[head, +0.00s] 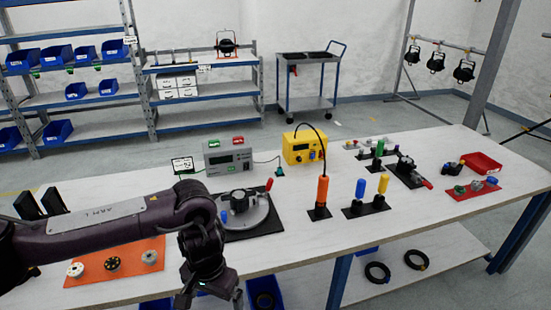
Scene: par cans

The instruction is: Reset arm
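My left arm, marked ARM L, reaches in from the left across the front of the white workbench and bends down at its elbow. My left gripper (209,293) hangs at the bottom edge of the head view, by the bench's front edge. Its two dark fingers look spread apart, with nothing seen between them; their tips are near or past the picture's edge. My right gripper is not in view.
The workbench (300,255) holds a round grey fixture (243,212), an orange mat (115,262), a grey meter (228,156), a yellow meter (303,147), an orange-handled tool (322,192) and a red tray (482,163). The bench's front middle is clear. Shelving stands behind.

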